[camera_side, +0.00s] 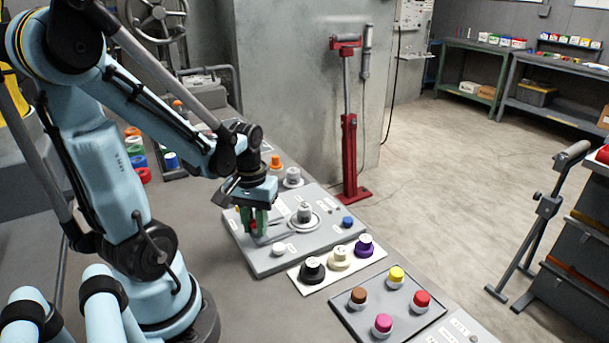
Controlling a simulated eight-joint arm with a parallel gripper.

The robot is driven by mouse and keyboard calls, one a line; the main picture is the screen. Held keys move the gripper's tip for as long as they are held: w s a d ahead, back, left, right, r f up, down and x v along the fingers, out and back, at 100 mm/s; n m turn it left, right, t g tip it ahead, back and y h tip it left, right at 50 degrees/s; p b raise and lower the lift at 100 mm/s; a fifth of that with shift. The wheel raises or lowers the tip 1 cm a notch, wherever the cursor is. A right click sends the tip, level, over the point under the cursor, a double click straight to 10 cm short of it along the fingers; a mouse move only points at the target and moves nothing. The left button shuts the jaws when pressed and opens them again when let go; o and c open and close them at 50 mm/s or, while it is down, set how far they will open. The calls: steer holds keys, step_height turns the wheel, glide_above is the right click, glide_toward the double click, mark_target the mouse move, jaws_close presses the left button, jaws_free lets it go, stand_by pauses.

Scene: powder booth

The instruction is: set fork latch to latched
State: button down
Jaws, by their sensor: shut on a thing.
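My gripper (256,226) points down over the left part of a grey labelled panel (262,266). Its green fingers are closed around a small part with a bit of red showing, which seems to be the handle of the fork latch. The fingers hide most of the gripped part, and I cannot tell the latch's setting. The panel labels are too small to read.
A white plate in front carries black, cream and purple knobs (364,246). A grey tray (425,323) holds several coloured buttons. A red stand (350,160) rises behind the panel.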

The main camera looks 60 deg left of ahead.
steer(key=shift+w, duration=3)
steer(key=c, duration=1)
jaws_free()
steer(key=shift+r, duration=6.05)
steer(key=d+m+t, duration=0.2)
steer(key=d+m, duration=0.1)
steer(key=d, duration=0.1)
steer(key=w+d+f+m+t, duration=0.1)
steer(key=d+m+t, duration=0.1)
steer(key=d+m, duration=0.1)
steer(key=w+d+f+m+t, duration=0.1)
steer(key=d+m+t, duration=0.2)
steer(key=d, duration=0.3)
steer(key=shift+f, duration=0.1)
